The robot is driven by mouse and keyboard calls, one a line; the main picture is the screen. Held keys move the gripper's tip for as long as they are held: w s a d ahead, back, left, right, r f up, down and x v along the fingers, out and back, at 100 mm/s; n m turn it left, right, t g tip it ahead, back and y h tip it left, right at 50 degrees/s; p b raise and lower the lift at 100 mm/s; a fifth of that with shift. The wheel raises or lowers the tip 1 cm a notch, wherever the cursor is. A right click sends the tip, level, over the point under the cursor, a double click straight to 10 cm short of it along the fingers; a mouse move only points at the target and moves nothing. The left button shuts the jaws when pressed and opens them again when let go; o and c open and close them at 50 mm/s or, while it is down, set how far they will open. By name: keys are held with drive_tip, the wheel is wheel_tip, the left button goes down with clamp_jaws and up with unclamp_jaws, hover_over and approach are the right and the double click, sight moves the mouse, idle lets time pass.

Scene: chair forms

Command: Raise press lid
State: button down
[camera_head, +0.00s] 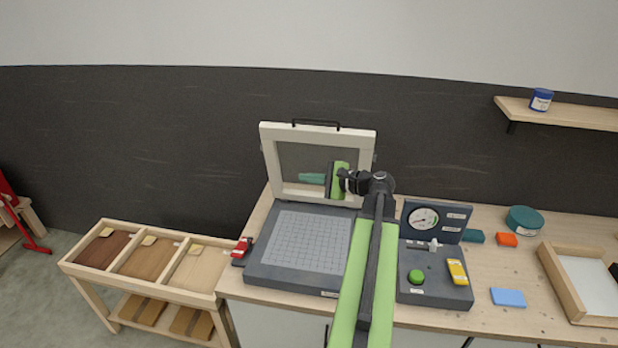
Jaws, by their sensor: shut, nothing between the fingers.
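The press lid (268,160) is a cream frame with a dark inner panel and a black handle (315,124) along its top edge. It stands nearly upright at the back of the press. The dark press base (262,272) with its pale gridded bed (308,240) lies open in front of it. I cannot tell whether the fingers touch the panel. My green arm hides the right side of the base and part of the lid's lower right corner.
A control box (435,290) with a gauge panel (436,219), green button and yellow piece stands right of my arm. A red clamp-like item (241,250) sits left of the base. A wooden sample rack (150,259) stands at left, a tray (565,285) at right.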

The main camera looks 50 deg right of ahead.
drive_tip(key=c, duration=2.2)
unclamp_jaws()
drive_tip(key=c, duration=1.5)
unclamp_jaws()
drive_tip(key=shift+o, duration=0.2)
drive_tip(key=p+v, duration=0.4)
drive_tip(key=v, duration=1.3)
drive_tip(key=shift+s, duration=0.25)
